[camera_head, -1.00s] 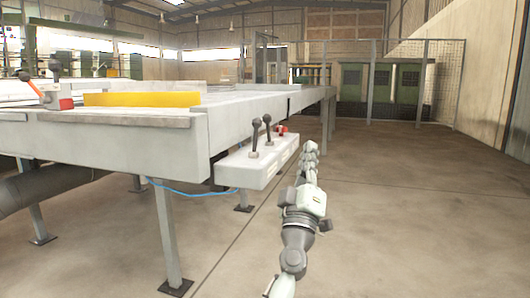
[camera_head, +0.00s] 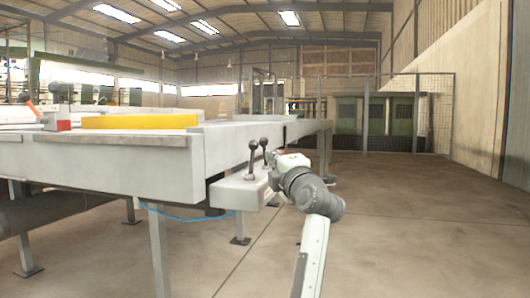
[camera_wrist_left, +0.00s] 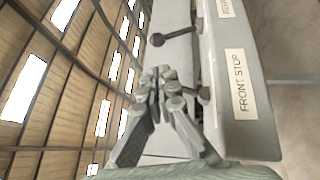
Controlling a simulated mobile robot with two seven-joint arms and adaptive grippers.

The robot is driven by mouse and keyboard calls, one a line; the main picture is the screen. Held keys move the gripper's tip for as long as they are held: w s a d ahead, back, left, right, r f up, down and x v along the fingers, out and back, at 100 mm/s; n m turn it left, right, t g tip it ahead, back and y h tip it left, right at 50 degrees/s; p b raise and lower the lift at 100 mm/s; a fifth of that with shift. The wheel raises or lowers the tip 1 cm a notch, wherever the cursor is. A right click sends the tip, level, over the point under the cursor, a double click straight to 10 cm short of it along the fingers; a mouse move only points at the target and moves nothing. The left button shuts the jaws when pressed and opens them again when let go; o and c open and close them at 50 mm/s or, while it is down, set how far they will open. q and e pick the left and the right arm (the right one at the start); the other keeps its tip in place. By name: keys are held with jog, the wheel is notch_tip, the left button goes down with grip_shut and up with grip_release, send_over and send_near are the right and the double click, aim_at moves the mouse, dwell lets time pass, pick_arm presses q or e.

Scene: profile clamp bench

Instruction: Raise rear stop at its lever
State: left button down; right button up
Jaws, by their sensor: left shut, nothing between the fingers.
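A pale control box (camera_head: 238,192) hangs on the side of the bench, with two dark ball-topped levers standing up from it. In the left wrist view its near label reads FRONT STOP (camera_wrist_left: 239,84); the farther label, cut off by the edge, seems to begin with REAR (camera_wrist_left: 224,8). The lever beside that farther label, the rear stop lever (camera_wrist_left: 157,40), stands clear of my fingers. My left gripper (camera_wrist_left: 165,78) is shut and empty, beside the front stop lever (camera_wrist_left: 204,94), which it partly hides; contact cannot be told. In the head view my left arm hides its fingertips.
The long grey bench (camera_head: 120,167) fills the left side, with a yellow bar (camera_head: 140,122) on top. A blue hose (camera_head: 190,218) hangs below it. The floor (camera_head: 420,220) to the right is open, up to a mesh fence (camera_head: 410,115) at the back.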

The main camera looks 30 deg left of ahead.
pick_arm(q)
jog(key=x, duration=0.8)
jog(key=shift+a+b, duration=0.1)
jog(key=shift+b, duration=0.25)
jog(key=shift+w+a+r, duration=0.1)
jog(key=shift+w+a, duration=0.3)
jog(key=shift+w, duration=0.05)
pick_arm(e)
jog(key=shift+s+d+r+t+y, duration=0.15)
jog(key=shift+s+d+r+t, duration=0.05)
jog(key=shift+r+t, duration=0.25)
jog(key=shift+s+d+r+t+y, duration=0.15)
jog(key=shift+r+t, duration=0.2)
jog(key=shift+r, duration=0.05)
pick_arm(q)
jog(key=shift+a, duration=0.1)
